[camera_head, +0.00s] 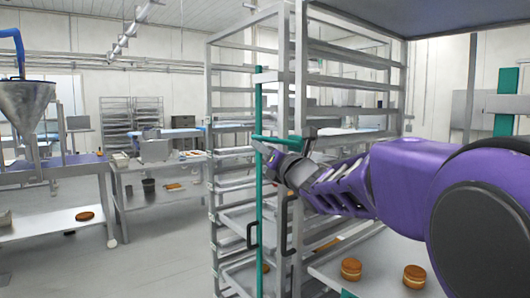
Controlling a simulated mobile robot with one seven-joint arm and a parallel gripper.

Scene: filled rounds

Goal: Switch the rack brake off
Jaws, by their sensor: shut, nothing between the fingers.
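A tall metal rack (213,120) with several shelf rails stands in the middle of the view. A thin green upright bar (259,215) runs down its near side, and a short green crosspiece (278,139) sticks out sideways near its upper part. I cannot tell which part is the rack brake. My purple arm reaches in from the right. My gripper (262,149) is shut and empty, right by the green bar and just below the crosspiece. I cannot tell whether it touches either one. The rack's foot is out of view.
Black handles (252,236) sit low on the rack front. Round filled cakes (351,269) lie on a pale surface at the lower right. A table (150,161) and a steel funnel (27,103) stand to the left. The floor (150,265) at the lower left is clear.

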